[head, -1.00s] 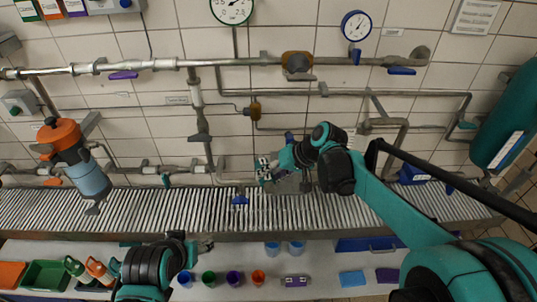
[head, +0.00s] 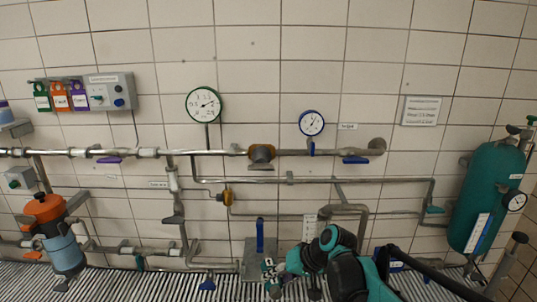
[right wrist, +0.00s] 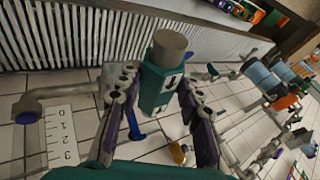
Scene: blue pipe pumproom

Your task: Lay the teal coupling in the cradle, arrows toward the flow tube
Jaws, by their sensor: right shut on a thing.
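My right gripper (right wrist: 157,88) is shut on the teal coupling (right wrist: 154,92), between its two purple-and-grey fingers in the right wrist view. The coupling is a teal block with a round grey end (right wrist: 171,42) pointing away from the fingers. White marks show on its faces, but I cannot tell which way any arrows point. In the head view the right gripper (head: 272,277) is at the bottom centre, in front of a grey plate with a blue lever (head: 260,235). I cannot pick out the cradle or flow tube for certain. My left gripper is out of view.
A white scale (right wrist: 62,137) numbered 0 to 3 is at the lower left of the right wrist view. Grey pipes (head: 330,180) and gauges (head: 205,104) line the tiled wall. A teal tank (head: 485,195) stands at right. A ribbed grating (head: 110,285) runs along the bottom.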

